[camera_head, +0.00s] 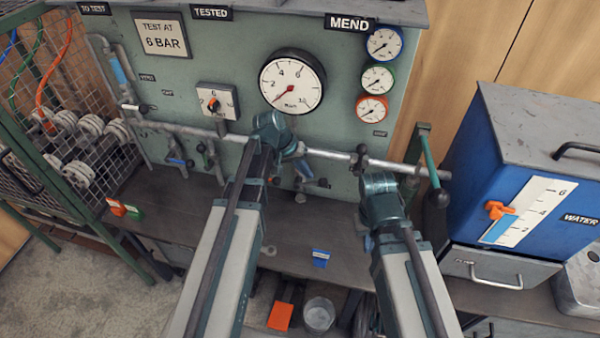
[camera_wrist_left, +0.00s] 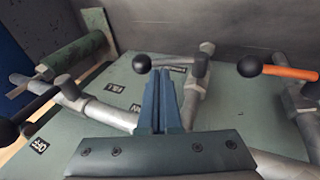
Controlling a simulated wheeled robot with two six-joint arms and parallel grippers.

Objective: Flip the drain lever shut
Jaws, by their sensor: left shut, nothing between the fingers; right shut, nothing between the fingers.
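My left gripper (camera_head: 303,168) is mostly behind my own arm in the head view. In the left wrist view its blue fingers (camera_wrist_left: 161,98) are shut and empty. Just beyond their tips is a short grey lever (camera_wrist_left: 180,67) with a black ball end (camera_wrist_left: 142,64), lying crosswise to its branch pipe (camera_wrist_left: 194,98). The ball end also shows in the head view (camera_head: 323,183). The label beside it is too small to read, so I cannot confirm it is the drain lever. Contact cannot be told. My right gripper (camera_head: 379,186) is shut; its fingers are largely hidden.
An orange lever (camera_wrist_left: 290,73) with a black ball is to the right in the wrist view. The main pipe (camera_head: 330,154) crosses the green panel (camera_head: 230,60). A green-handled lever (camera_head: 430,165) and blue water tank (camera_head: 470,160) stand at the right.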

